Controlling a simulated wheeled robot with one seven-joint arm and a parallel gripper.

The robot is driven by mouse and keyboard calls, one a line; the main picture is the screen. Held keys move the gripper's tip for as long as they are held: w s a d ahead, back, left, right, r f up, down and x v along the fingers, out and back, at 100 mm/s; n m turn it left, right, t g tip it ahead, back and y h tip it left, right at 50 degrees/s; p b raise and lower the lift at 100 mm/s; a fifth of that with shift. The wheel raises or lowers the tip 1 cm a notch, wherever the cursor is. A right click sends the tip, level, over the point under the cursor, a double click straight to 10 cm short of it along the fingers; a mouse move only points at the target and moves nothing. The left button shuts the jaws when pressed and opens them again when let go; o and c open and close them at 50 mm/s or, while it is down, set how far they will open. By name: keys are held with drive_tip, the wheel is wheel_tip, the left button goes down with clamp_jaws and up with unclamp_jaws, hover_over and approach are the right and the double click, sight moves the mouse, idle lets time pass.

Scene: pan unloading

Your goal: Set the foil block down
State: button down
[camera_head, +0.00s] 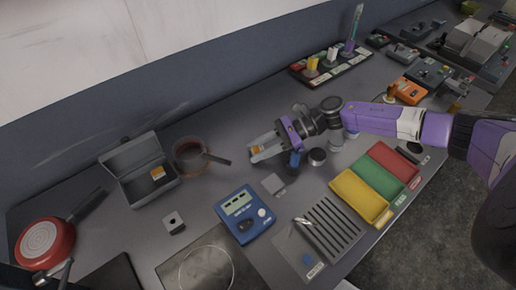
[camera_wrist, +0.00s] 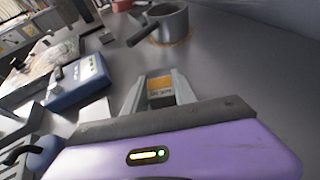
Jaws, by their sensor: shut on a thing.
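The foil block (camera_wrist: 160,88), with an orange-yellow label and small dark print, sits between the two grey fingers of my gripper (camera_head: 262,149) in the wrist view. In the head view the gripper is at mid-table, right of the small brown pot, and a small orange patch of the block (camera_head: 259,150) shows between the fingers. My gripper is shut on the block. Much of the block is hidden by the fingers, and I cannot tell whether its underside touches the table.
The pot (camera_head: 192,153) points its dark handle towards my gripper. An open grey box (camera_head: 136,188) stands left, holding an orange-labelled piece. A blue device (camera_head: 246,213), small grey plate (camera_head: 273,184) and yellow tray (camera_head: 360,195) lie in front. Bare table lies between pot and blue device.

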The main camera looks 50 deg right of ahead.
drive_tip(key=shift+f, duration=0.15)
drive_tip(key=c, duration=1)
unclamp_jaws()
drive_tip(key=shift+r, duration=0.25)
drive_tip(key=shift+s+d, duration=0.1)
drive_tip(key=shift+d, duration=0.15)
drive_tip(key=b+v, duration=0.4)
drive_tip(key=v, duration=0.7)
drive_tip(key=shift+s+d+r, duration=0.15)
drive_tip(key=shift+r, duration=0.05)
